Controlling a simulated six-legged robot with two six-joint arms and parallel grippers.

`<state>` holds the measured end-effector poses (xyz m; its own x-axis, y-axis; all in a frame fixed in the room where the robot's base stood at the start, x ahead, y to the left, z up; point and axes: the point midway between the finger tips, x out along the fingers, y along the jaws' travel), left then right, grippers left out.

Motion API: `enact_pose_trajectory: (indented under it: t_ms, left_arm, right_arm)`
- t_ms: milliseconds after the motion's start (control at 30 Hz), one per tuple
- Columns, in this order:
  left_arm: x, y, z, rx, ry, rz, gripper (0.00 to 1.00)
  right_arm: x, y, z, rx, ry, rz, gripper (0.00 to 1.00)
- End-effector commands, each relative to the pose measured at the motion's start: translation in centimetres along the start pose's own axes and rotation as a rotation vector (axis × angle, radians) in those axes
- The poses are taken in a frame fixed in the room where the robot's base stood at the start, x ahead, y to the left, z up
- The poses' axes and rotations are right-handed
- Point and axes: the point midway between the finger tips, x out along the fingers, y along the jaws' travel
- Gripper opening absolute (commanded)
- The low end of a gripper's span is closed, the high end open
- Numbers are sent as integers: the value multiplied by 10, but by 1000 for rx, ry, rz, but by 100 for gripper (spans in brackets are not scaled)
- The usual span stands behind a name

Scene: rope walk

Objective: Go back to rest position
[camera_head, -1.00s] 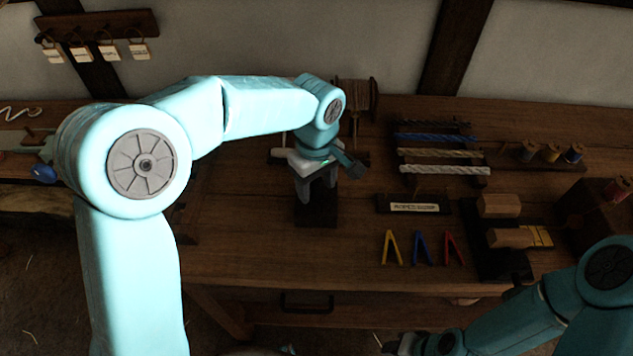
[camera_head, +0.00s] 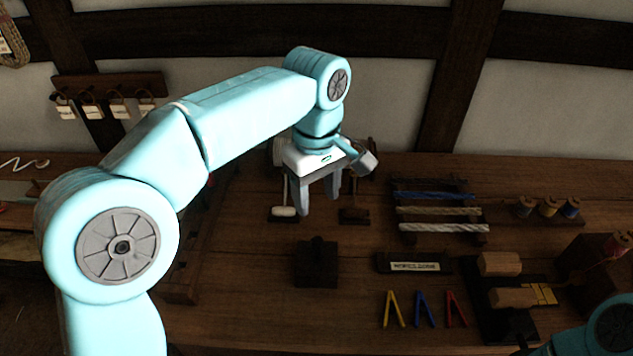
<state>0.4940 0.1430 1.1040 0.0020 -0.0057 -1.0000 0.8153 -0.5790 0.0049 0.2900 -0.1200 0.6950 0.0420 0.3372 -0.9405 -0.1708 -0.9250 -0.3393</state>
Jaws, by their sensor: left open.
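My left arm reaches in from the left. My left gripper (camera_head: 318,192) hangs over the back middle of the wooden workbench (camera_head: 345,300), fingers pointing down. Its jaws are apart and nothing shows between them. The gripper is raised above the bench, above and behind a dark block with a short upright post (camera_head: 317,264). Part of my right arm shows in the lower right corner, and its gripper is not clearly in view.
Several ropes on a rack (camera_head: 440,211), a label stand (camera_head: 413,265), coloured clips (camera_head: 424,309), wooden blocks (camera_head: 500,264) and thread spools (camera_head: 548,207) occupy the bench's right half. Tags (camera_head: 119,108) hang on the back wall. The bench's front middle is clear.

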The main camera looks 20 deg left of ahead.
Motion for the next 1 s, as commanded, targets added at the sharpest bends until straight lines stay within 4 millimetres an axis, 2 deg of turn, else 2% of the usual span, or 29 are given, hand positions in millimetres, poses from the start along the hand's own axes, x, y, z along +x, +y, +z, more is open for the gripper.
enact_pose_trajectory:
  t_ms: [167, 667, 767, 1000]
  left_arm:
    - [-14, 0, 0, 0, 0, -1, 56]
    - [-15, 0, 0, 0, 0, -1, 56]
    - [-25, 0, 0, 0, 0, 0, 56]
    - [-74, 0, 0, 0, 0, -1, 56]
  right_arm:
    - [-3, -1, 0, 0, 0, 0, 43]
    - [-3, -1, 0, 0, 0, 0, 43]
    - [-13, -5, 0, 0, 0, 0, 43]
    - [-59, -21, 1, 0, 0, 0, 43]
